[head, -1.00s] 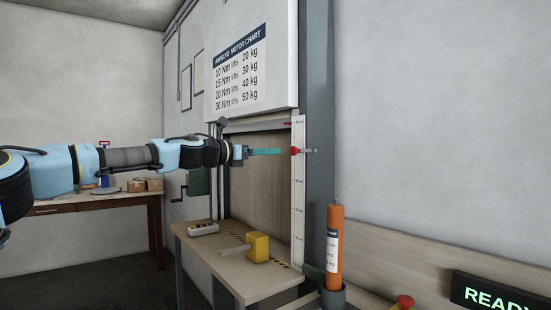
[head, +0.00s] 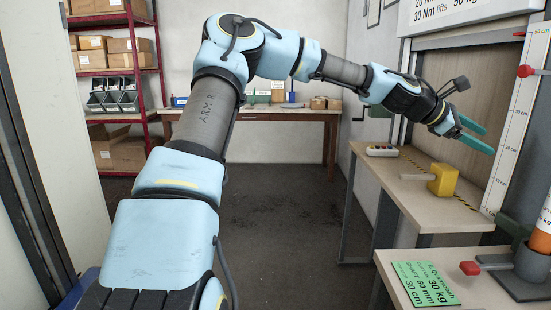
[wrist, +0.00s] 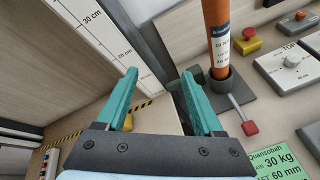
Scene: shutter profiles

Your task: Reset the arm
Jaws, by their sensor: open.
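My arm (head: 190,140) reaches up from the lower left and bends to the right in the head view. My gripper (head: 488,141) is at its end, with two teal fingers apart and nothing between them, tilted down to the right in front of the white height scale (head: 516,110). In the wrist view my gripper (wrist: 160,72) also shows open and empty. The scale (wrist: 100,35) is beyond its left finger, and an orange cylinder (wrist: 216,35) stands upright in a dark holder beyond its right finger.
A yellow block (head: 443,180) and a button box (head: 381,150) sit on the bench under the shutter opening. A green card (head: 425,283) and a red-knobbed lever (head: 470,268) are on the nearer bench. A red shelf (head: 120,60) stands at the left. The middle floor is clear.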

